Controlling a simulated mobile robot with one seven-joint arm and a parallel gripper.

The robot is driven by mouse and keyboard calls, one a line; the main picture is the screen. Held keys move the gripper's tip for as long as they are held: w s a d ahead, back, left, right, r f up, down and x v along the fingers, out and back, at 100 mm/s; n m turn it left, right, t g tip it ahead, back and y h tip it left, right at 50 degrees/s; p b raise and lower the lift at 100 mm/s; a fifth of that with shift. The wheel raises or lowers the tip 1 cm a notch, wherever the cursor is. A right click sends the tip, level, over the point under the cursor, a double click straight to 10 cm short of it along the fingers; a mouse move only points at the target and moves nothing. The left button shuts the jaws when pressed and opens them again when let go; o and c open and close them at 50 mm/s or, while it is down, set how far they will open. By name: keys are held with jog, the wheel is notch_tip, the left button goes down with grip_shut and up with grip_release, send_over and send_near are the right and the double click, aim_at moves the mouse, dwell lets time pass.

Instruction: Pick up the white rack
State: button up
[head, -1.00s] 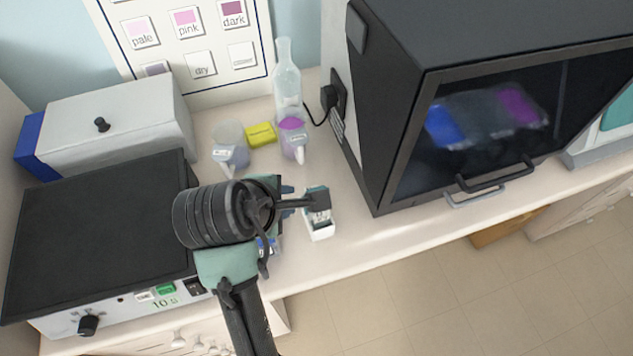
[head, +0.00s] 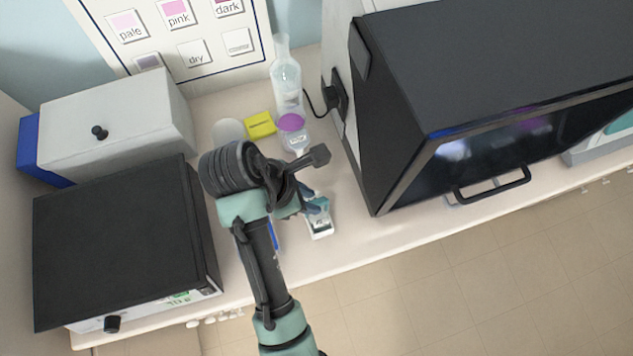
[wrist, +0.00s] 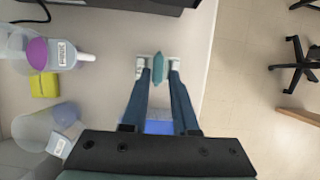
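The white rack (head: 320,229) stands upright on the counter near its front edge, right of my arm in the head view, with a teal part at its top. In the wrist view, the teal part (wrist: 158,68) shows between the fingertips, with white pieces just beside the tips. My gripper (wrist: 159,72) is open, its two blue fingers on either side of the teal part with visible gaps. In the head view, my gripper (head: 313,203) is at the rack's top and partly covers it. Whether a finger touches the rack cannot be told.
A black glass-fronted cabinet (head: 400,110) stands to the right. A bottle with a purple top (head: 292,124), a yellow block (head: 260,125) and a clear flask (head: 286,75) stand behind. A black-topped device (head: 110,240) is on the left. A blue item (wrist: 158,127) lies below the fingers' base.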

aim_at(322, 205)
jog(key=shift+w+d+f, duration=0.2)
jog(key=shift+d+f, duration=0.1)
jog(key=shift+f, duration=0.35)
jog(key=shift+p+x, duration=0.3)
jog(key=shift+x, duration=0.45)
jog(key=shift+p+x, duration=0.45)
jog(key=shift+x, duration=1.95)
jog(key=shift+a, duration=0.15)
grip_shut()
